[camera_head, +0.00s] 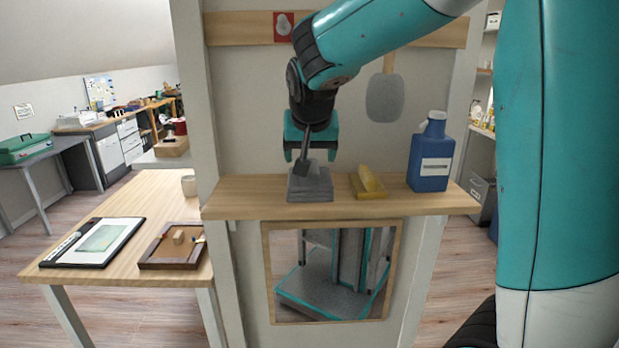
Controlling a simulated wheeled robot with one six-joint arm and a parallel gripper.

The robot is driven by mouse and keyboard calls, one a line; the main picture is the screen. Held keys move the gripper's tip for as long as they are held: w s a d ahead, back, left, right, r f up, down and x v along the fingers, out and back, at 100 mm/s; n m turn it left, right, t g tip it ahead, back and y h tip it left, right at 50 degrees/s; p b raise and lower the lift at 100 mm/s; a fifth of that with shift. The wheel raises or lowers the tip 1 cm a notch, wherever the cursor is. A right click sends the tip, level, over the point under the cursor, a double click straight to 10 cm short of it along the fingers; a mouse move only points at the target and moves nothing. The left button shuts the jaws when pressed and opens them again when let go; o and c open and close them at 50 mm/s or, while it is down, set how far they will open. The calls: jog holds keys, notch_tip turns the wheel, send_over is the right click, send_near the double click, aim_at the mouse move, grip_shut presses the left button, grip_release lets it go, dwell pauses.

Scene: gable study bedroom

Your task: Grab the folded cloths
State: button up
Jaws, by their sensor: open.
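The folded cloths (310,188) are a small grey stack on the left part of the wooden shelf (240,203). My gripper (311,153) is directly above the stack in the picture, pointing down, with its teal fingers apart on either side. A dark grey piece shows between the fingers and reaches down to the top of the stack; I cannot tell what it is. I cannot tell whether the gripper touches the cloths.
A yellow block-like item (368,183) and a blue bottle (431,155) stand right of the cloths. A grey paddle (385,97) hangs behind. Below the shelf is a framed mirror (265,255). A table (120,205) at left holds a tablet-like board (95,243) and a wooden tray (150,262).

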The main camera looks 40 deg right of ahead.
jog(key=p+x, duration=0.1)
jog(key=x, duration=0.3)
jog(key=shift+w+d+f+p, duration=0.2)
jog(key=shift+w+p, duration=0.1)
jog(key=shift+p, duration=0.1)
jog(key=c, duration=1)
jog(key=shift+c, duration=0.2)
jog(key=shift+r, duration=0.15)
